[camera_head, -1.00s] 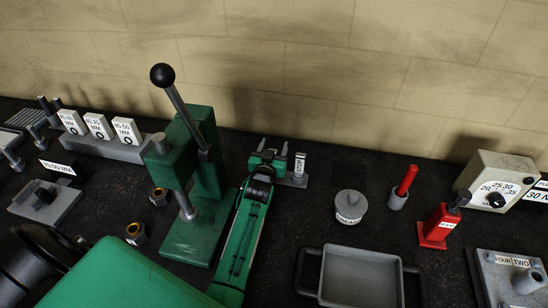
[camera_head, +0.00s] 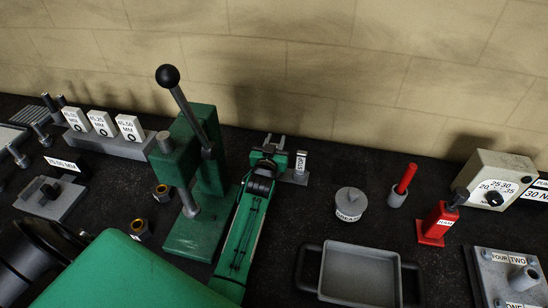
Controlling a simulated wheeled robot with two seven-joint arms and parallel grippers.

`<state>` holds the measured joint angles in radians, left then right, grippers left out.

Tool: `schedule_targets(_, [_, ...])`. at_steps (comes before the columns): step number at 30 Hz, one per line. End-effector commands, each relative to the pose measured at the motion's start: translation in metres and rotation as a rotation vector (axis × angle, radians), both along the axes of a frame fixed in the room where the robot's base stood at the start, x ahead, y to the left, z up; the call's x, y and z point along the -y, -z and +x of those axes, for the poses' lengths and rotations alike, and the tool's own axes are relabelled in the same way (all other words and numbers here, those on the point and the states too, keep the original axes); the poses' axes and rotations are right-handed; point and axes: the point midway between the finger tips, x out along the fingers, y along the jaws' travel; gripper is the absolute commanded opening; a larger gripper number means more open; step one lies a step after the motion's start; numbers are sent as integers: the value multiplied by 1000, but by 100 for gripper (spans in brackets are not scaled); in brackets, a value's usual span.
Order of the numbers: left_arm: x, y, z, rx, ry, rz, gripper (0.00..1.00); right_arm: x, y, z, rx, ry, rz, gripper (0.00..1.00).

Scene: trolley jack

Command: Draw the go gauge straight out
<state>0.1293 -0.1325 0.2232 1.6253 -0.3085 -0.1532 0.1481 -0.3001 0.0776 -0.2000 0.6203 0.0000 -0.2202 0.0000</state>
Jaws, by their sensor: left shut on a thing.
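My left gripper (camera_head: 275,142) shows near the middle, at the far end of my green forearm. Its two grey fingers point away toward the wall and are close together. They are shut on a small grey part low between them, which I take for the go gauge; it is mostly hidden by the gripper and wrist. The fingers are just left of a grey stand with an upright STOP block (camera_head: 301,162). I cannot tell from this angle how far the gauge sits in anything. My right gripper is not in view.
A green press (camera_head: 206,165) with a ball-topped lever rises close to the left of my forearm. Labelled white blocks (camera_head: 101,122) stand in a rack further left. A lidded grease pot (camera_head: 350,205), red tool, empty tray (camera_head: 357,277) and red jack (camera_head: 438,222) lie right.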

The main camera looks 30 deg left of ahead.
Motion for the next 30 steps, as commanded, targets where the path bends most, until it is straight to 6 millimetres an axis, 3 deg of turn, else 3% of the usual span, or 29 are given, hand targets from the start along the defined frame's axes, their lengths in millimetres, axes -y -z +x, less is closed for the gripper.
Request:
schedule_targets(18, [0,-34,0,2,0,0,3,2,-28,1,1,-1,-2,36])
schedule_targets(30, [0,-36,0,2,0,1,3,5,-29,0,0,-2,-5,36])
